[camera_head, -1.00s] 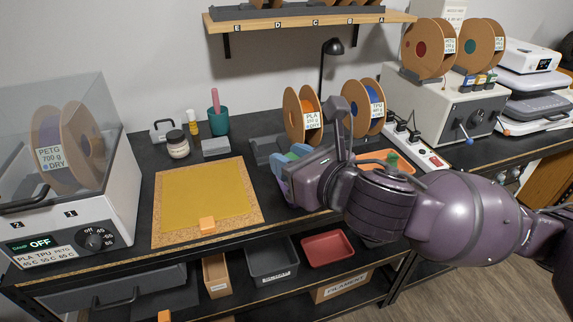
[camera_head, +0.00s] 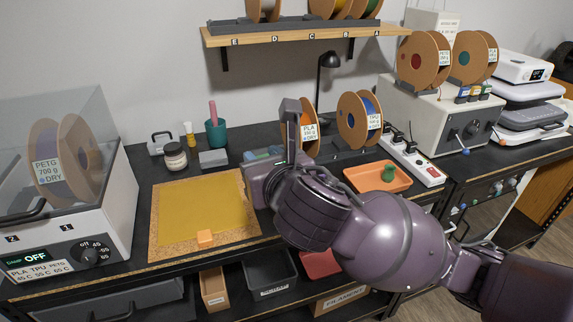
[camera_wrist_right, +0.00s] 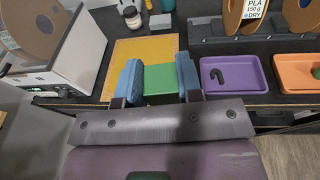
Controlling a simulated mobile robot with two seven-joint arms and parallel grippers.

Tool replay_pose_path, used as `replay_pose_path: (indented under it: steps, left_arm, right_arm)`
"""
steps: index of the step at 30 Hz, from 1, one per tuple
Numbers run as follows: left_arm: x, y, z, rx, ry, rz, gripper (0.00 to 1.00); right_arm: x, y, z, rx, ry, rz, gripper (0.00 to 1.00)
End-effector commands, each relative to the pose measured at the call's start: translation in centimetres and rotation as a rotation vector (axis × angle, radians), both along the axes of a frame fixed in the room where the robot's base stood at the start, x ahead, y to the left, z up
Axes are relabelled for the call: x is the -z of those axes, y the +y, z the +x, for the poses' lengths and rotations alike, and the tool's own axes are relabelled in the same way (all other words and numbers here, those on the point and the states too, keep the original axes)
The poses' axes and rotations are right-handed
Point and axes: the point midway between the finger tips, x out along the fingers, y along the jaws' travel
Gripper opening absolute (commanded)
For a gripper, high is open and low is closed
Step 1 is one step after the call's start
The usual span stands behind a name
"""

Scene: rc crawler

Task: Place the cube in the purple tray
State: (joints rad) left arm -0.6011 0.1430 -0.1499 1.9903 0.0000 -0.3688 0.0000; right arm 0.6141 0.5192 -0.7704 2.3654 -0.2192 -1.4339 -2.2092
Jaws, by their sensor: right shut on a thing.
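A green cube (camera_wrist_right: 159,79) sits between the two blue finger pads of my right gripper (camera_wrist_right: 160,72) in the right wrist view. My right gripper is shut on it. In the head view only the blue fingers of my right gripper (camera_head: 264,154) show past its wrist, near the mat's right edge, and the cube is hidden. The purple tray (camera_wrist_right: 213,88) lies right of the gripper in the wrist view, with a dark hook-shaped piece in it. My arm hides this tray in the head view. My left gripper is not in view.
An orange tray (camera_head: 361,177) holding a green piece stands right of the arm. Filament spools (camera_head: 359,122) stand behind. A dryer box (camera_head: 110,205) stands at far left.

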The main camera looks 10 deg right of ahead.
Motion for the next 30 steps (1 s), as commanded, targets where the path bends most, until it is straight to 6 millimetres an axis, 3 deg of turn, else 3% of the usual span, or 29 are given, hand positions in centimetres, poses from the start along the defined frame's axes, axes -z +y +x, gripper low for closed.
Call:
replay_pose_path:
  steps: [6,14,20,30]
  left_arm:
    - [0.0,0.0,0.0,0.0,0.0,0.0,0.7]
    - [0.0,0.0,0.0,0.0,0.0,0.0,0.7]
    - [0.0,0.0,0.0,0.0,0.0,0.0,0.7]
    - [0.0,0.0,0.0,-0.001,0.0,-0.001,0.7]
  right_arm:
    - [-0.1,3.3,2.0,0.109,-0.001,0.002,0.11]
    - [0.0,5.5,3.5,0.198,0.001,0.001,0.11]
    - [0.2,5.7,3.7,0.194,-0.001,-0.001,0.11]
    - [2.0,4.7,3.2,-0.037,-0.001,-0.005,0.11]
